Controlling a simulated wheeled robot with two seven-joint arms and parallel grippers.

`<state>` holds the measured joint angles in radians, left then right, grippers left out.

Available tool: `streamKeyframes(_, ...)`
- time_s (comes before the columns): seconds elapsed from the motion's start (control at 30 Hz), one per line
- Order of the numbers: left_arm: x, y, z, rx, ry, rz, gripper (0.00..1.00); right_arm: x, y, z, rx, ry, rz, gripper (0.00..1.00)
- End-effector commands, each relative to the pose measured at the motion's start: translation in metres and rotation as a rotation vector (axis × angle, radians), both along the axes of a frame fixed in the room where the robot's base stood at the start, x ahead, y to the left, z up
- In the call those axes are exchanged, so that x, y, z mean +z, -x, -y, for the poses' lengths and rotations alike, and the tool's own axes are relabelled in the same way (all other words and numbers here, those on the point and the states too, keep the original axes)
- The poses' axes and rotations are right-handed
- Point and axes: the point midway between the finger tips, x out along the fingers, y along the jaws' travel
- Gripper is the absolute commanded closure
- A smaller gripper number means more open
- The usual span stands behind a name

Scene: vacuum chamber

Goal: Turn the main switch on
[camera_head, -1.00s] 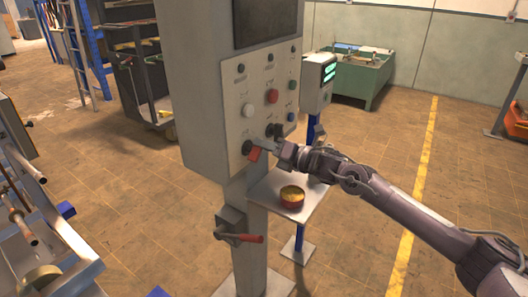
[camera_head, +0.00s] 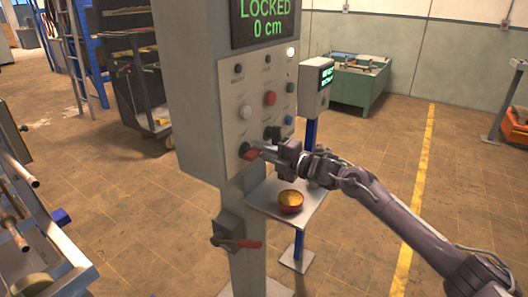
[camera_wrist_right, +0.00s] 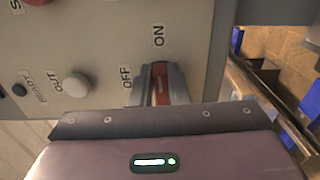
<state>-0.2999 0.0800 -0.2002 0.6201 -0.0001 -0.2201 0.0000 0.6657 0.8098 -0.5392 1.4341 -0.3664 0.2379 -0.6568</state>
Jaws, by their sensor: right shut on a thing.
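The main switch has a red handle (camera_head: 250,155) at the lower left of the grey control panel (camera_head: 228,120). My right gripper (camera_head: 264,151) is shut on this handle. In the right wrist view, the red handle (camera_wrist_right: 160,84) sits between the two fingers of the right gripper (camera_wrist_right: 158,90), in line with the printed ON label. The OFF label lies to one side of it. The screen (camera_head: 264,18) above the panel is lit and reads "LOCKED 0 cm". My left gripper is not in view.
Red (camera_head: 270,98) and white (camera_head: 245,112) buttons and a black knob (camera_head: 272,133) are close above the switch. A small table (camera_head: 312,213) with a round gold-topped part (camera_head: 291,201) stands below my right arm. A red-handled lever (camera_head: 238,243) is on the post.

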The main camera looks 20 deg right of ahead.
Motion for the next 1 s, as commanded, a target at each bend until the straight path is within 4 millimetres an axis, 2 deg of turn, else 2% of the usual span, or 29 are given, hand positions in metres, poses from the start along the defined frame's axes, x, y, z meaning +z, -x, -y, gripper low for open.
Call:
streamKeyframes(0.63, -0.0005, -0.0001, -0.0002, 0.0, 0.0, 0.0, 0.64, -0.0019, 0.0, 0.0002, -0.001, -0.038, -0.031, 1.0)
streamKeyframes(0.67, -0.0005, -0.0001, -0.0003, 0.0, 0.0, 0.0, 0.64, -0.002, 0.0, 0.0002, -0.001, -0.037, -0.031, 0.82)
streamKeyframes(0.8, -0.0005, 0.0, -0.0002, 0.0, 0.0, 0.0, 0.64, -0.0018, 0.0, 0.0002, 0.0, -0.036, -0.03, 0.64)
streamKeyframes(1.0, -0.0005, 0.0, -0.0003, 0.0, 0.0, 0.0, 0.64, -0.0015, -0.0001, 0.0001, 0.0, -0.036, -0.029, 0.64)
